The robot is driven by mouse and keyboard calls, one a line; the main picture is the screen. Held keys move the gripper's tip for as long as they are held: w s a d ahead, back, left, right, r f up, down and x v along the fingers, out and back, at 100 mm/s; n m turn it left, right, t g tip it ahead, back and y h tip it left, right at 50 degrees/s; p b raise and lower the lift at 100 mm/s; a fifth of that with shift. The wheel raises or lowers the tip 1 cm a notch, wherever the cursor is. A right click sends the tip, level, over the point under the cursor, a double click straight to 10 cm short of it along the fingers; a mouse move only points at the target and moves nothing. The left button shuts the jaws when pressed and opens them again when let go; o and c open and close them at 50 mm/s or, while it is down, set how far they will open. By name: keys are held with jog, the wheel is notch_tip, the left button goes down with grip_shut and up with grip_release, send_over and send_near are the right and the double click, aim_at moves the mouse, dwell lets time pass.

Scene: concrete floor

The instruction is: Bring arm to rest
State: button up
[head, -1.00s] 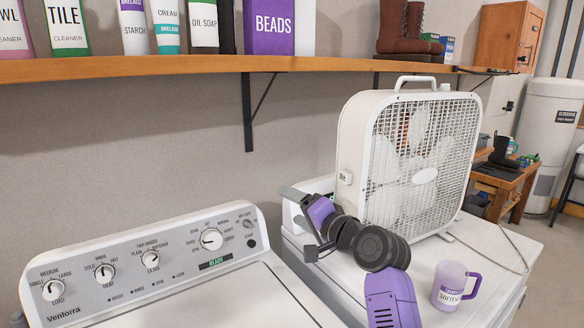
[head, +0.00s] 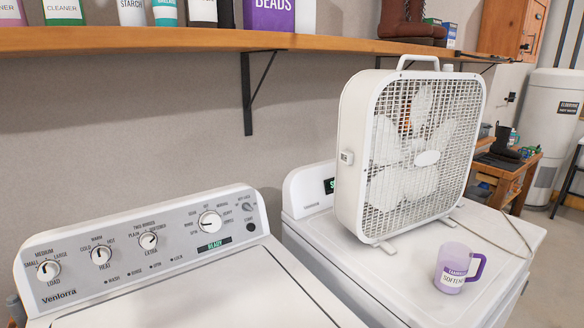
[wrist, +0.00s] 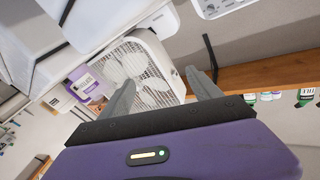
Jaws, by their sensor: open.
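My arm and gripper are out of the head view. In the wrist view my gripper (wrist: 160,95) shows its two grey fingers spread apart with nothing between them. Beyond the fingers, and apart from them, are the white box fan (wrist: 145,65) and the purple cup (wrist: 92,85). In the head view the box fan (head: 415,155) stands upright on the white machine at the right. The purple cup (head: 455,268) stands upright on the same machine, in front of the fan.
A washer with a knob panel (head: 140,245) is at the left. A wooden shelf (head: 200,40) with bottles, boxes and boots runs along the wall above. A wooden bench (head: 510,175) and a white tank (head: 555,120) are at the back right.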

jog(key=s+f+n+g+b, duration=0.1)
jog(key=s+f, duration=0.2)
jog(key=s, duration=0.7)
jog(key=s+d+f+g+h+b, duration=0.1)
jog(key=s+f+b, duration=0.1)
jog(key=s, duration=0.9)
jog(key=s+d+f+n+g+b, duration=0.1)
jog(key=s+f+g+b, duration=0.1)
jog(key=s, duration=0.9)
jog(key=shift+s+d+f+n+h, duration=0.2)
jog(key=shift+f+n+h, duration=0.1)
jog(key=shift+f, duration=0.6)
